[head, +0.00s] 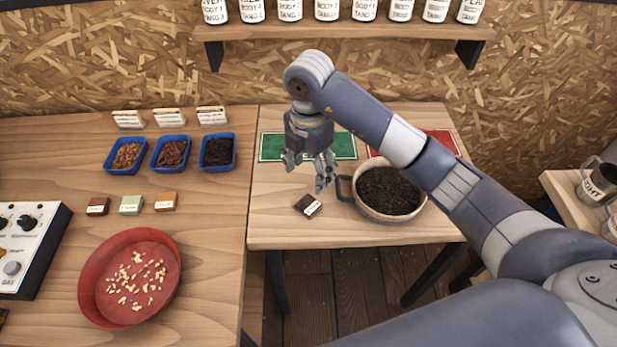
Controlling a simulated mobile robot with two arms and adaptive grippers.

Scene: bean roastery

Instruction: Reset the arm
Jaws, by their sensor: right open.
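My right arm reaches in from the lower right across the right table (275,226). Its gripper (309,178) points down with its fingers apart and nothing between them. It hangs above the table, over the near edge of the green mat (343,146) and behind a small dark brown block with a white label (308,206). The fingertips are close to the left of a handled bowl (360,206) full of dark beans or grounds. I cannot tell whether a finger touches its dark handle. My left gripper is not in view.
A red mat (441,141) lies partly behind my arm. The left table holds blue trays (203,167) of beans, small labelled blocks (131,205), a red bowl (95,290) with pale pieces and a control panel (45,240). A shelf (340,31) of labelled jars hangs behind. A metal cup (596,186) stands right.

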